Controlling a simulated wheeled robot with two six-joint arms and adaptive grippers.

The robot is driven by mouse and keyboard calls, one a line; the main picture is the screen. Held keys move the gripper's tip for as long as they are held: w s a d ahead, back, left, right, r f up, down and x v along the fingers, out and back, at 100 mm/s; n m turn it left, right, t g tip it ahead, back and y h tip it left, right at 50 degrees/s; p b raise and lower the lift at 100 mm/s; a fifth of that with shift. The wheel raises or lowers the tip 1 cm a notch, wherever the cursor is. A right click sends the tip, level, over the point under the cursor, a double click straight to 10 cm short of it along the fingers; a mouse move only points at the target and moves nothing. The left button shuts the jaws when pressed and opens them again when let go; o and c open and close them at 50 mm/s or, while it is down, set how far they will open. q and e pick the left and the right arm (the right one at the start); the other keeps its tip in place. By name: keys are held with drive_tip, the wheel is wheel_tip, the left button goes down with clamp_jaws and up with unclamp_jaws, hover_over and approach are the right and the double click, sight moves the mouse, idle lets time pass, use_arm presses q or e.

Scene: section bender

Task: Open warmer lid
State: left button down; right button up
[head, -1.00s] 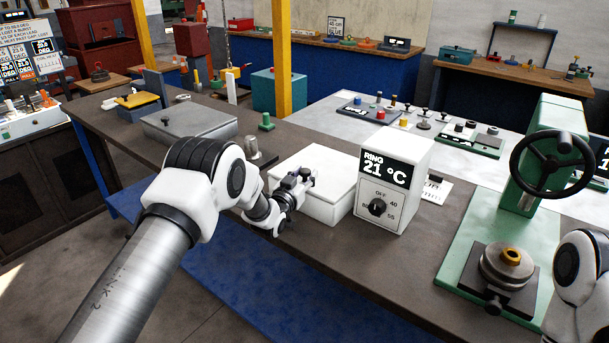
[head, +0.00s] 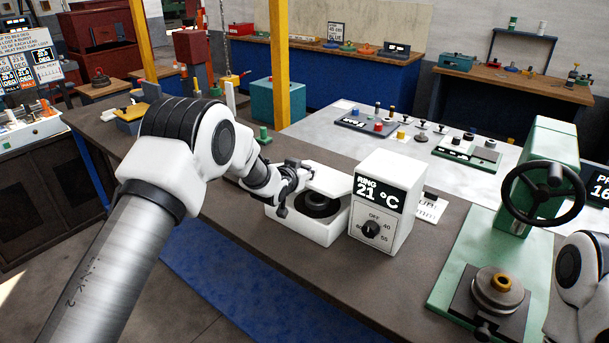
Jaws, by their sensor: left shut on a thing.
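The warmer is a white box (head: 310,232) with a dial unit (head: 385,212) reading "RING 21 °C" on its right. Its white lid (head: 334,181) is raised and tilted up toward the back, so the box stands open at the front. A dark ring (head: 317,204) shows inside. My left gripper (head: 289,188) is at the lid's left side, shut on it; the arm and gripper hide part of the lid and the exact contact. My right arm shows only at the lower right edge; its gripper is out of view.
A green press with a black handwheel (head: 541,194) stands to the right. A green piece (head: 263,136) stands behind the warmer. A yellow post (head: 284,65) rises beyond the bench. The dark bench top (head: 430,240) between warmer and press is clear.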

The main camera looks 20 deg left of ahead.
use_arm(q)
drive_tip(key=shift+w+d+r, duration=0.25)
drive_tip(key=shift+w+r, duration=0.5)
drive_tip(key=shift+r, duration=0.3)
drive_tip(key=shift+w+d+r, duration=0.25)
drive_tip(key=shift+w+r, duration=0.5)
drive_tip(key=shift+r, duration=0.3)
drive_tip(key=c, duration=0.8)
unclamp_jaws()
drive_tip(key=shift+o, duration=0.2)
drive_tip(key=shift+s+f, duration=0.1)
drive_tip(key=v, duration=1.1)
drive_tip(key=shift+s+r, duration=0.2)
drive_tip(key=shift+s, duration=0.15)
drive_tip(key=shift+a, duration=0.15)
